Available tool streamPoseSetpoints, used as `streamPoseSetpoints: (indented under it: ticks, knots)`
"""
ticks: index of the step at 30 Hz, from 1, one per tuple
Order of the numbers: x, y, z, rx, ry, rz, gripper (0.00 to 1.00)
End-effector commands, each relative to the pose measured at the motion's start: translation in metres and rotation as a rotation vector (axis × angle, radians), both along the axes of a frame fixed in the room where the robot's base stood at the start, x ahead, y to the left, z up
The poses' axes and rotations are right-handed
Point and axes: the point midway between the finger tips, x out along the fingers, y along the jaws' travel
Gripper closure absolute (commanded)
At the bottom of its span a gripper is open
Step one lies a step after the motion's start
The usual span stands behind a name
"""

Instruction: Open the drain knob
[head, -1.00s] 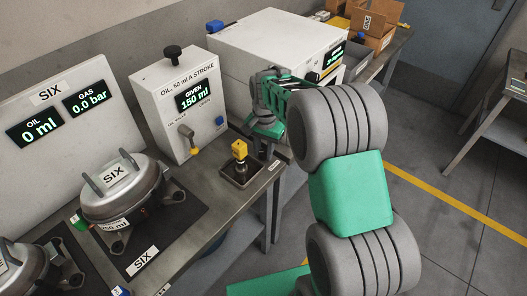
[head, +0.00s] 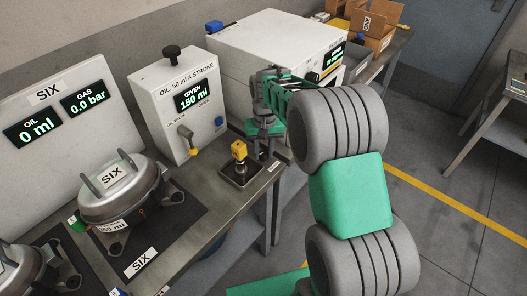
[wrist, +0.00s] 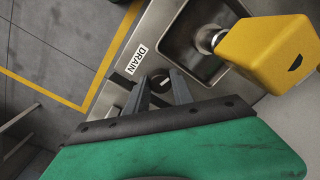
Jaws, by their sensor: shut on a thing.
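The drain knob (wrist: 160,81) is a small dark round knob with a pale mark, beside the white DRAIN label (wrist: 137,57) in the wrist view. My gripper (wrist: 160,86) has its two grey fingers on either side of the knob and is shut on it. In the head view my gripper (head: 264,148) is low over the right end of the bench, and the knob is hard to make out there behind it.
A yellow-topped fitting (head: 239,152) stands in a metal tray (head: 226,177) close to my gripper; its yellow block (wrist: 270,50) is large in the wrist view. The white oil box (head: 152,95) reads 150 ml given. A compressor (head: 122,190) sits left.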

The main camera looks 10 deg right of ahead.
Motion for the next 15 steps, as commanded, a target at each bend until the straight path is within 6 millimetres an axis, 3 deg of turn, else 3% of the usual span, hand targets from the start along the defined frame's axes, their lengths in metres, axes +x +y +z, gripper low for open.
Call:
streamPoseSetpoints:
  ticks: [11, 12, 15]
  knots:
    - [0.0021, 0.0004, 0.0025, 0.000, -0.007, 0.005, 1.00]
    - [0.0021, 0.0005, 0.0025, 0.000, -0.007, 0.005, 0.70]
    - [0.0018, 0.0005, 0.0021, 0.000, -0.006, 0.005, 0.62]
